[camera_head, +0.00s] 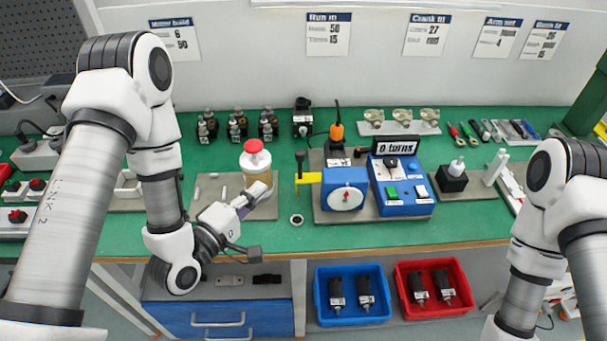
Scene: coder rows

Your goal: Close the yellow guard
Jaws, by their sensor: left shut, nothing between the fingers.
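A yellow part (309,178), which looks like the guard, sticks out to the left from a blue machine (345,188) with a white dial. It has a flat bar and a short upright piece at its left end. Its exact position against the machine is too small to tell. My left gripper (260,190) is shut and empty, left of the yellow part and apart from it.
A blue control box (402,187) with a "0 turns" display stands right of the machine. A small round ring (296,219) lies on the green bench (450,227) near its front edge. A black block (452,180) stands farther right. Blue and red bins sit below.

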